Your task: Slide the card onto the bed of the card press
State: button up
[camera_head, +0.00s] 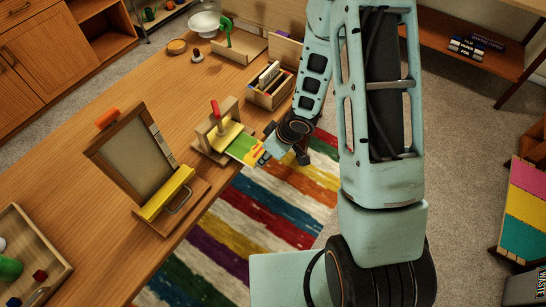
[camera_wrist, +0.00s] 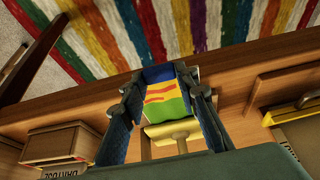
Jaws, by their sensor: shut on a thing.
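The card press (camera_head: 229,107) is a wooden frame with a red lever and a yellow pad, standing near the table's right edge. The card (camera_head: 241,147), green with yellow, orange and blue bands, reaches from my gripper (camera_head: 262,156) to the press's front. Its green end meets or overlaps the yellow part of the press; I cannot tell how far in it lies. My gripper is shut on the card's outer end, just off the table edge. In the wrist view the card (camera_wrist: 166,103) lies between both fingers (camera_wrist: 165,78), with the yellow press part (camera_wrist: 172,130) beyond it.
A framed screen stand with a yellow bar (camera_head: 168,193) stands left of the press. A wooden box with dividers (camera_head: 270,95) stands behind it to the right. A tray (camera_head: 37,250) with coloured items is at lower left. A striped rug (camera_head: 262,210) covers the floor beside the table.

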aim_at(242, 146)
jog(key=shift+w+a+p, duration=0.45)
jog(key=shift+w+a, duration=0.45)
jog(key=shift+a, duration=0.25)
jog(key=shift+w+a+p, duration=0.5)
jog(key=shift+w+a, duration=0.35)
jog(key=shift+a, duration=0.25)
jog(key=shift+w+a+p, duration=0.45)
jog(key=shift+w+a, duration=0.45)
jog(key=shift+a, duration=0.25)
jog(key=shift+f, duration=0.25)
jog(key=o, duration=1.1)
jog(key=shift+v, duration=6)
jog(key=shift+w, duration=0.1)
